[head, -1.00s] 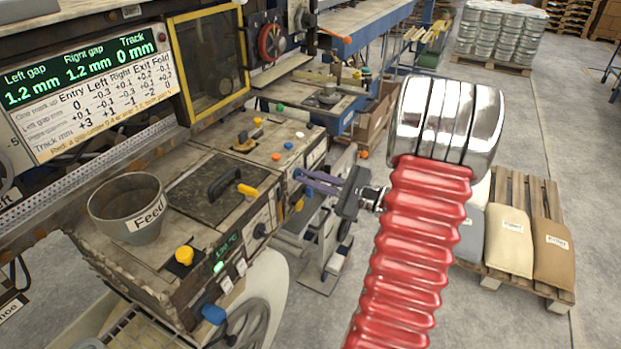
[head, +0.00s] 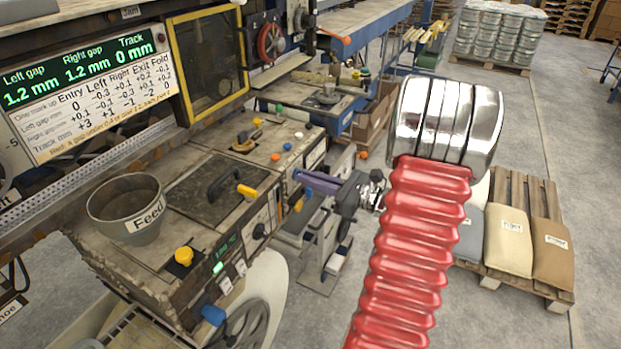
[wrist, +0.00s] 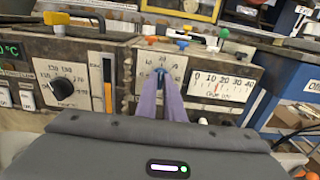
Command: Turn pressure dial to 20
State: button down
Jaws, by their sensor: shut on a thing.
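The dial in my grip is a small blue knob (wrist: 160,71) on a white scale panel (wrist: 146,67) on the machine's front. Its printed numbers are partly hidden and too small to read surely. My gripper (wrist: 161,76) has two purple fingers, closed on the knob from the front. In the head view my gripper (head: 299,174) reaches the machine's right front from the right; the knob is hidden there. Right of it in the wrist view is a gauge (wrist: 222,87) marked 0 to 40, with a red needle seemingly between 10 and 20.
A black knob (wrist: 62,88) on another scale sits left of the held knob, beside a slotted panel (wrist: 104,82). A grey feed cup (head: 126,210) and a yellow button (head: 184,256) are on the machine top. A large red ribbed hose (head: 415,250) fills the head view's right centre.

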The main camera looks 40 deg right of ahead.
jog(key=c, duration=1.9)
grip_release()
jog(key=shift+o, duration=0.2)
jog(key=v, duration=1.4)
jog(key=shift+w, duration=0.1)
